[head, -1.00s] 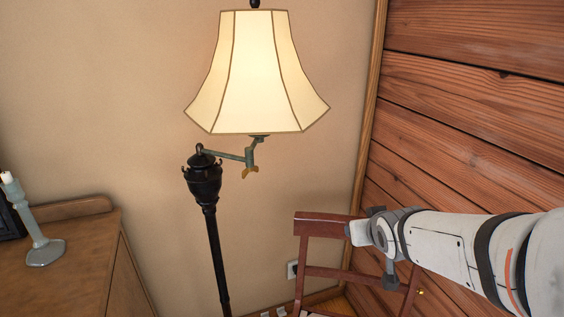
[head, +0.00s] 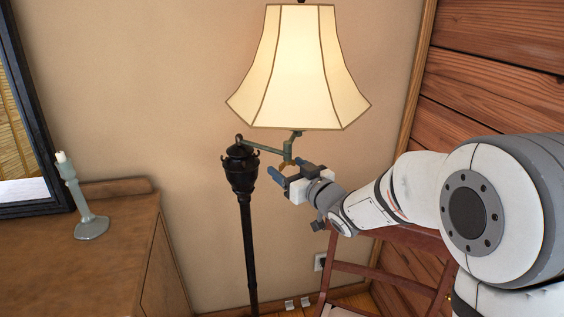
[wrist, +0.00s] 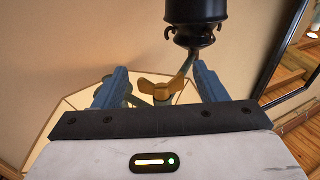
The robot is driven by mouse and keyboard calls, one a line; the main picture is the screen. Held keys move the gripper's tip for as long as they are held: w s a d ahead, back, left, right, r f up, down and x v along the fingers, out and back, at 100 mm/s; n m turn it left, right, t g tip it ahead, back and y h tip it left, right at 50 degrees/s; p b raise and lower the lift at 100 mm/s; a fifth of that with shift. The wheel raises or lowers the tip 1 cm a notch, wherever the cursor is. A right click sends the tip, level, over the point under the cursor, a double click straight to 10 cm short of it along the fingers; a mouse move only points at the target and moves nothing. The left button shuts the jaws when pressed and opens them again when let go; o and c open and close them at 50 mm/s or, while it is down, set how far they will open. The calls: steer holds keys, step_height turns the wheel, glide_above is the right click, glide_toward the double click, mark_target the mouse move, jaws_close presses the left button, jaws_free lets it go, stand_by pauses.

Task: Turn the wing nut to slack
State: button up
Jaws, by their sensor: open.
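The brass wing nut (wrist: 161,88) shows in the wrist view, on the lamp's swing arm (wrist: 188,64) beneath the shade. In the head view the wing nut is mostly hidden by my gripper. My gripper (head: 291,170) is just below the joint of the swing arm (head: 266,149). In the wrist view its two blue fingers stand apart, one on each side of the wing nut, with gaps between; my gripper (wrist: 158,84) is open and holds nothing. The lampshade (head: 298,75) is lit and sits above the gripper. The black lamp pole (head: 244,215) stands to its left.
A wooden dresser (head: 105,240) with a grey candlestick (head: 88,215) stands at the left. A reddish wooden chair (head: 395,238) is behind and below my arm. The plank wall (head: 480,75) is close on the right. Bare plaster wall lies behind the lamp.

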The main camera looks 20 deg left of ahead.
steer(key=shift+x, duration=1.4)
steer(key=shift+c, duration=0.5)
steer(key=c, duration=0.9)
